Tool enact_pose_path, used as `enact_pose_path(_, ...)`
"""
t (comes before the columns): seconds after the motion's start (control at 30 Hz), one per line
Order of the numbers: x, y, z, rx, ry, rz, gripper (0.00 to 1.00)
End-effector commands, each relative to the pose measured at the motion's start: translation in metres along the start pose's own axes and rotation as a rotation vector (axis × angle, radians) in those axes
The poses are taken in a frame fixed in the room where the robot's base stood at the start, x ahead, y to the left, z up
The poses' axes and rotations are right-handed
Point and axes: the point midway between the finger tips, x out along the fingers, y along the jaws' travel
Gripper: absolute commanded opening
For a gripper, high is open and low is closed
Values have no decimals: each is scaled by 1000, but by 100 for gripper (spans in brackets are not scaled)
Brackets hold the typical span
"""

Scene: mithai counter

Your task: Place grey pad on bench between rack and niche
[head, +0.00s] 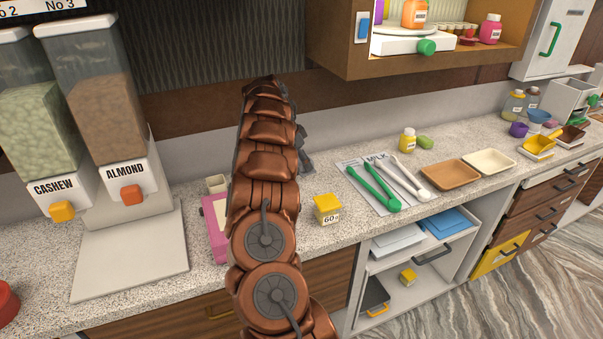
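A dark grey flat pad (373,293) with an orange edge leans in the lower part of the open white shelf unit (362,265) under the bench; I cannot tell if it is the task's pad. A lighter grey sheet (354,184) lies on the speckled bench (302,238) under green and white tools. A pale grey slab (130,262) lies in front of the dispensers. No rack is clearly identifiable. My copper arm rises through the middle of the head view and hides part of the bench and wall. My gripper's fingers do not show, so its hold is hidden.
Cashew and almond dispensers (106,95) stand at left. Brown (450,175) and cream (489,162) trays lie farther right. A wall cabinet (348,58) overhangs the bench.

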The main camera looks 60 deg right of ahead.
Motion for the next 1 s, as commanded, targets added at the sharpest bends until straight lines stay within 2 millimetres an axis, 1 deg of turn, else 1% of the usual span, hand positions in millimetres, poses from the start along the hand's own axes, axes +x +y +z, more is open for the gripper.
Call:
enact_pose_path(0.1,9,0,4,-2,-1,0,32)
enact_pose_path(0.33,22,1,10,-2,-1,3,32)
enact_pose_path(0.6,50,0,22,-2,-1,1,32)
enact_pose_path(1.0,55,0,24,0,0,-2,32)
